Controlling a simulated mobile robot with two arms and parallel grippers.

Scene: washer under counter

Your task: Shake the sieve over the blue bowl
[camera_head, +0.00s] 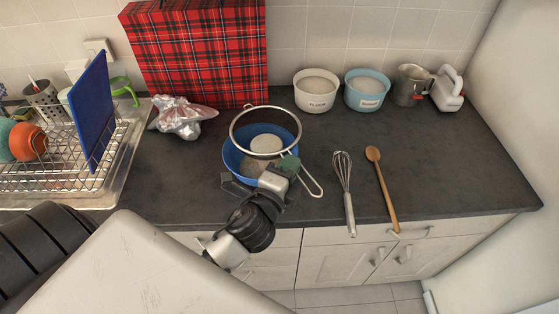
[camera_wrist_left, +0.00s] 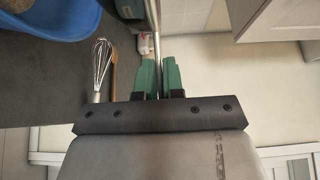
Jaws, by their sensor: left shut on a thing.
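A round metal sieve (camera_head: 266,113) is held over the blue bowl (camera_head: 236,162) on the dark counter. Pale powder shows in the sieve's mesh. More pale material shows lower in the bowl. My left gripper (camera_head: 289,167) is shut on the sieve's handle (camera_head: 311,184), at the bowl's right front side. In the left wrist view the green fingertips (camera_wrist_left: 161,77) close on the metal handle rod (camera_wrist_left: 156,45), and the blue bowl (camera_wrist_left: 50,18) shows at the upper left. My right gripper is not in view.
A whisk (camera_head: 345,190) and a wooden spoon (camera_head: 381,188) lie to the right. A flour tub (camera_head: 315,93), a blue tub (camera_head: 366,91), a metal jug (camera_head: 410,86) and a white mixer (camera_head: 448,90) stand behind. A crumpled bag (camera_head: 183,117) and dish rack (camera_head: 70,160) are left.

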